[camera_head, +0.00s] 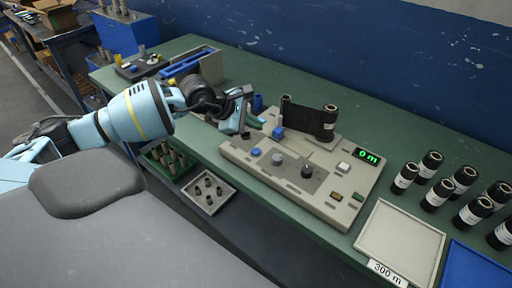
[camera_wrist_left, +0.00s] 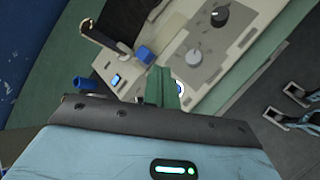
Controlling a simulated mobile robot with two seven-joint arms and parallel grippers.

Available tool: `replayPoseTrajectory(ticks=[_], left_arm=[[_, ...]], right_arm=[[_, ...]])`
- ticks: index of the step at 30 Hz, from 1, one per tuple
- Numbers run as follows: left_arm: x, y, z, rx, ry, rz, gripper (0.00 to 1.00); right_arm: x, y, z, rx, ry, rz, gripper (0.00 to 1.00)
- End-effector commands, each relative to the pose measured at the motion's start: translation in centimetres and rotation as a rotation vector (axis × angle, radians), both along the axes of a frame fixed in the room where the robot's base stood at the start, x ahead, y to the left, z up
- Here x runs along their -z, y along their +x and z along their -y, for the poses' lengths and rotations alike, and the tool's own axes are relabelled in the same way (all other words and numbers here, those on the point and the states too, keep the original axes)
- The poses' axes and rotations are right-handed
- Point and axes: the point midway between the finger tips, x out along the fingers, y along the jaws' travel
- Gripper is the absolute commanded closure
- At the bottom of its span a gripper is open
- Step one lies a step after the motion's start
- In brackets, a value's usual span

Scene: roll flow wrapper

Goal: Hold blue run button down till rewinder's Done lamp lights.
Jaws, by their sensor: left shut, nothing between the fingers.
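The rewinder (camera_head: 240,160) is a beige machine on the green bench with a green "0 m" display (camera_head: 367,156). A round blue button (camera_head: 256,152) is on its near left part. In the left wrist view this blue button (camera_wrist_left: 180,88) is partly hidden by my fingers. My left gripper (camera_head: 257,122) is shut and empty, above the machine's left end. Its green fingers (camera_wrist_left: 163,87) overlap the button's edge in the wrist view; I cannot tell whether they touch it.
Parts trays (camera_head: 209,190) lie front left.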

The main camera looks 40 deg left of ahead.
Motion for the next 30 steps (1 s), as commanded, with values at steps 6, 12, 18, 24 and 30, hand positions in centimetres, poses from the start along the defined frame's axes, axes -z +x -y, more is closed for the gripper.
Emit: replayPoseTrajectory(ticks=[6,12,18,24,30], left_arm=[[-0.6,0.3,-1.3,-0.002,0.057,0.016,1.00],[-0.6,0.3,-1.2,-0.003,0.055,0.016,1.00],[0.0,0.3,-1.2,-0.002,0.053,0.014,1.00],[2.2,0.2,-1.2,-0.002,0.052,0.008,1.00],[4.9,0.2,-1.2,-0.002,0.053,0.007,1.00]], right_arm=[[0.1,0.0,0.0,0.000,0.000,-0.001,0.09],[0.1,0.0,0.0,0.000,0.000,-0.001,0.09],[0.3,-0.3,0.0,0.000,0.000,-0.008,0.09],[1.6,-1.2,0.0,0.000,0.000,-0.033,0.09],[2.9,-2.1,-0.2,0.003,0.002,-0.059,0.09]])
